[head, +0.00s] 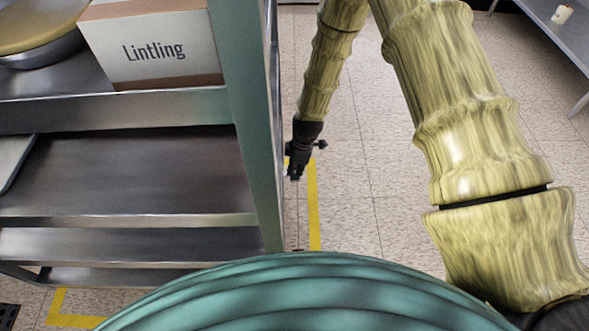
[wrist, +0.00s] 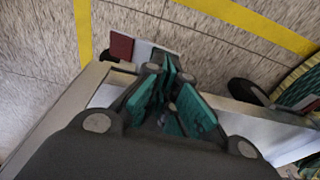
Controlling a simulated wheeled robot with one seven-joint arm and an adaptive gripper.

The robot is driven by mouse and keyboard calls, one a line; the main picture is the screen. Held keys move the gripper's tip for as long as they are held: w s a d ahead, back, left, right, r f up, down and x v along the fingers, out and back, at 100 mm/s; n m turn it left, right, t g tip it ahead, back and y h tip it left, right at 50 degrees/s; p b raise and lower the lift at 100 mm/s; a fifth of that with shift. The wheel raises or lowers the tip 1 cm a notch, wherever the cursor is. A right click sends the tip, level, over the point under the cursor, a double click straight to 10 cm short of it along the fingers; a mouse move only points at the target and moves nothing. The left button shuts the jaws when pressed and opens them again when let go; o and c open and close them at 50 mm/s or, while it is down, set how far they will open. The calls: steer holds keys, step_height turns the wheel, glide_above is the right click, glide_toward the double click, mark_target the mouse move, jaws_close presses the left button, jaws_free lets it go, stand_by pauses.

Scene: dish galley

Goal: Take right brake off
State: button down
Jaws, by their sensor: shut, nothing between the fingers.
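My gripper (head: 295,174) hangs low beside the right post of the metal cart (head: 250,130) in the head view, pointing down. In the wrist view my gripper (wrist: 172,80) has teal finger pads; it is shut and empty. A small dark red tab (wrist: 121,47), which looks like a brake pedal, shows just ahead and left of the fingertips, beside a light grey piece. I cannot tell whether the fingers touch it or whether it is pressed down. The fingers and cart frame hide part of that area.
Yellow tape (head: 314,205) marks the floor by the cart. Open tiled floor lies to the right, with a grey table (head: 560,35) at the far right.

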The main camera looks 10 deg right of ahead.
mark_target(295, 176)
steer(key=shift+f+b, duration=0.3)
steer(key=shift+f, duration=0.85)
stand_by(0.9)
steer(key=shift+r, duration=0.15)
steer(key=shift+r+p, duration=3.1)
steer(key=shift+r, duration=0.35)
steer(key=shift+f, duration=0.1)
